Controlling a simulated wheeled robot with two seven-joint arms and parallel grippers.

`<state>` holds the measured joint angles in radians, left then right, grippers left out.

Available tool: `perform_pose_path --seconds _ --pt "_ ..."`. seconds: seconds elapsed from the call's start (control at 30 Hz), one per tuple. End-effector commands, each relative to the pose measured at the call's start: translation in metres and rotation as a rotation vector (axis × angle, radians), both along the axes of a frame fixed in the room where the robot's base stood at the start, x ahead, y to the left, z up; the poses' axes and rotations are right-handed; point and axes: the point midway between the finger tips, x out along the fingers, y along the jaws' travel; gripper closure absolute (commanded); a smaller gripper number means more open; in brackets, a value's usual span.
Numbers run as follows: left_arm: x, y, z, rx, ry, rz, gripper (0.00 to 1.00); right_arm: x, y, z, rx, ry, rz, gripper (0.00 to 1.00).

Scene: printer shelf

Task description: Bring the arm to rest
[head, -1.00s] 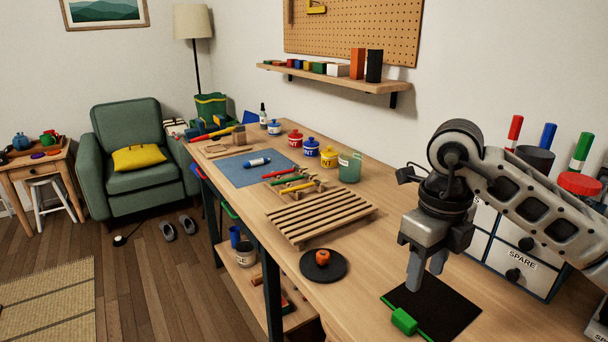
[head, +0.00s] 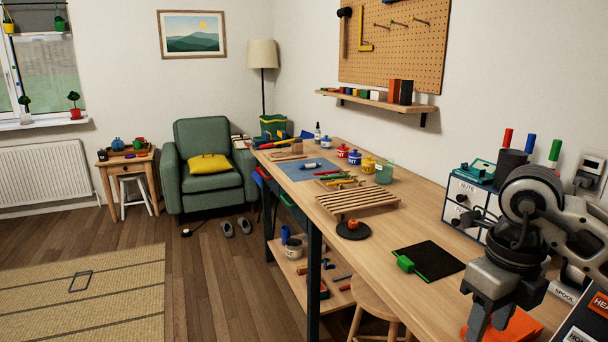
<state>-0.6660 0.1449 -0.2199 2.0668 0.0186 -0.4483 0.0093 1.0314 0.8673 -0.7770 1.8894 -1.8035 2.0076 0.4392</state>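My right gripper (head: 485,322) is at the lower right in the head view, its fingers pointing down over the near end of the workbench (head: 390,280). I see no object between its fingers, but their gap is hard to make out. An orange flat thing (head: 520,328) lies just beyond and partly behind the fingers. My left gripper is not in view.
A drawer unit (head: 470,205) stands at the back right with markers in a dark cup. A slatted wooden rack (head: 357,203) and a round black plate (head: 353,231) with an orange object lie farther along the bench. A stool (head: 372,300) stands at the front edge.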

Motion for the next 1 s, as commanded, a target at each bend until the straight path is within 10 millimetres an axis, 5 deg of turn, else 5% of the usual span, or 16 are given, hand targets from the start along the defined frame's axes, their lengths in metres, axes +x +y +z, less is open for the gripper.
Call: perform_pose_path --seconds 0.47,0.67,0.77,0.87,0.93,1.0 --pt "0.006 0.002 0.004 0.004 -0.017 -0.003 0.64 -0.039 0.126 -0.042 0.579 0.130 0.160 0.59" --pt "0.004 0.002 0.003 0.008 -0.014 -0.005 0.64 -0.076 0.215 -0.024 1.165 0.258 0.079 0.59" --pt "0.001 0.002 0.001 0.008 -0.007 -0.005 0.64 -0.076 0.244 0.007 1.580 0.334 -0.155 0.59" --pt "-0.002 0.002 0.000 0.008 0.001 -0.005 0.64 -0.051 0.238 0.020 1.922 0.389 -0.556 0.59" --pt "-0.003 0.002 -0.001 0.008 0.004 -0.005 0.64 -0.028 0.216 0.006 2.080 0.415 -0.922 0.59" --pt "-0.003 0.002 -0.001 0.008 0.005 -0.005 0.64 -0.012 0.188 -0.032 2.142 0.435 -1.341 0.59"
